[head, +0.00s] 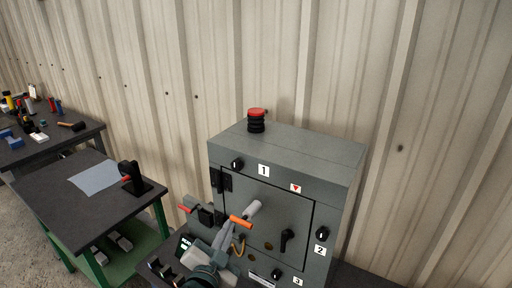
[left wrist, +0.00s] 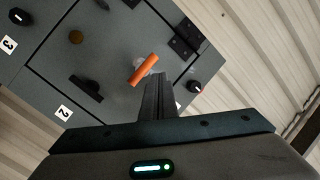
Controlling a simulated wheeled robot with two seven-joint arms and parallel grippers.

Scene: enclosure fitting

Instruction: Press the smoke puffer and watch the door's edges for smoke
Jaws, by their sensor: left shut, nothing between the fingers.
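The grey enclosure (head: 340,160) stands against the wall with its door (head: 265,205) closed flush in a dark outline. A black bellows with a red top, which looks like the smoke puffer (head: 256,121), stands upright on the enclosure's top. My left gripper (head: 228,231) is shut and empty in front of the door, well below the puffer. In the left wrist view, its fingers (left wrist: 157,90) point at the door, close to an orange bar (left wrist: 143,69) on a pale cylinder; contact cannot be told. No smoke is visible along the door edges in view. My right gripper is not in view.
Black knobs (head: 322,233) and number labels surround the door, with black hinges (head: 215,180) at its left. A dark side table (head: 60,200) with a blue-grey sheet (head: 95,177) stands left. A farther bench (head: 85,133) holds tools. The space above the enclosure is clear.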

